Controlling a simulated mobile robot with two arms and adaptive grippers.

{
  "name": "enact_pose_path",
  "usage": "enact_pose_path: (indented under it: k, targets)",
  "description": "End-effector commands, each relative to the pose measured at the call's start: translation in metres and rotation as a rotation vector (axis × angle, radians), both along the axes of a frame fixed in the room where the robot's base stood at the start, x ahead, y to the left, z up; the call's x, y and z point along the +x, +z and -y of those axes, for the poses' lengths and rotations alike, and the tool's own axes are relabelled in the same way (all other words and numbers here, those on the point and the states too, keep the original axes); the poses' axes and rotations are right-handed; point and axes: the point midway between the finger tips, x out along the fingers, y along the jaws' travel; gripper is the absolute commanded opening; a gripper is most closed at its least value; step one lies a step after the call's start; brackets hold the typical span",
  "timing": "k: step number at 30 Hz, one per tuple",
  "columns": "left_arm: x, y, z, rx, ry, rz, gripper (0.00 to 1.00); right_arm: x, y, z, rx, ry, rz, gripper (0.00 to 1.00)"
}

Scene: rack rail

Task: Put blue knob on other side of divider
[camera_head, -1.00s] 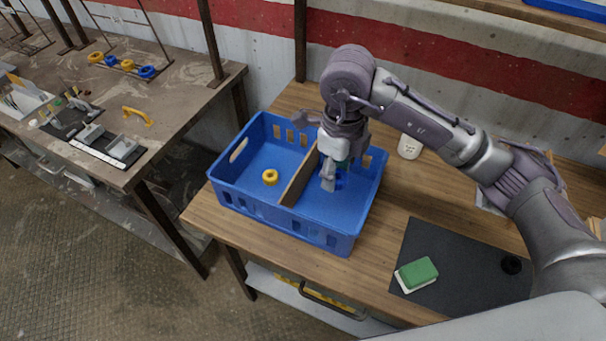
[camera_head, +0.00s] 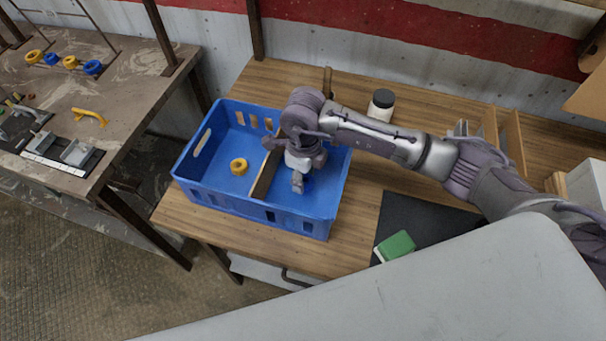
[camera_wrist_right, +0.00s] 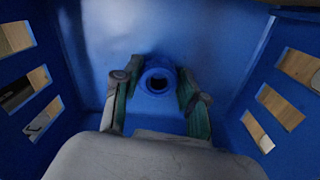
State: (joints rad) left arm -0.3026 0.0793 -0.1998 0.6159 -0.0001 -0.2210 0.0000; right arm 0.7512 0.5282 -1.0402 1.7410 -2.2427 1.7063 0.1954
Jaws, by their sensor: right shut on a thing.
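The blue crate (camera_head: 300,222) stands on the wooden table, split by a brown divider (camera_head: 265,176). A yellow knob (camera_head: 239,166) lies on the crate floor left of the divider. My right gripper (camera_head: 298,184) reaches down into the right compartment. In the right wrist view my right gripper (camera_wrist_right: 158,98) is shut on the blue knob (camera_wrist_right: 157,82), a ring with a dark centre hole, low over the blue floor. In the head view the knob is mostly hidden by the gripper. My left gripper is not in view.
A white bottle with a dark cap (camera_head: 381,104) stands behind the crate. A dark mat (camera_head: 425,218) with a green sponge (camera_head: 397,245) lies to the right. Another table (camera_head: 130,75) at left holds yellow and blue knobs and a yellow handle (camera_head: 89,116).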

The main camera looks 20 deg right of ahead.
Motion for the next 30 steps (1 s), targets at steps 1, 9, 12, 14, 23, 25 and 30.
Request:
enact_pose_path:
  k: [1, 9, 12, 14, 23, 25, 30]
  targets:
    - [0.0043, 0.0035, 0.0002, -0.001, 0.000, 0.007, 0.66, -0.0009, -0.0046, -0.0003, 0.000, 0.000, -0.003, 0.07]
    - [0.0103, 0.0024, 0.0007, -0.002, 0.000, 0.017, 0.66, 0.0000, -0.0084, -0.0003, 0.000, 0.002, 0.001, 0.07]
    - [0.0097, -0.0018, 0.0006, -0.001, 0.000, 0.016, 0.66, 0.0000, -0.0122, -0.0001, 0.000, 0.001, 0.001, 0.07]
    - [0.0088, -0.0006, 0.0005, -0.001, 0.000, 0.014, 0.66, -0.0002, -0.0109, -0.0001, 0.001, 0.001, 0.001, 0.49]
    - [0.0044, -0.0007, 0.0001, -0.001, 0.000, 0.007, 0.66, -0.0002, -0.0106, -0.0001, 0.000, 0.001, 0.000, 0.67]
    - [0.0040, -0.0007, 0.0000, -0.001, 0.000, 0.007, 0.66, -0.0001, -0.0105, -0.0001, 0.000, 0.001, 0.000, 0.67]
    - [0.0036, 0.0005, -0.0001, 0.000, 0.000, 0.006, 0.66, 0.0008, -0.0032, -0.0003, 0.001, 0.001, 0.003, 0.67]
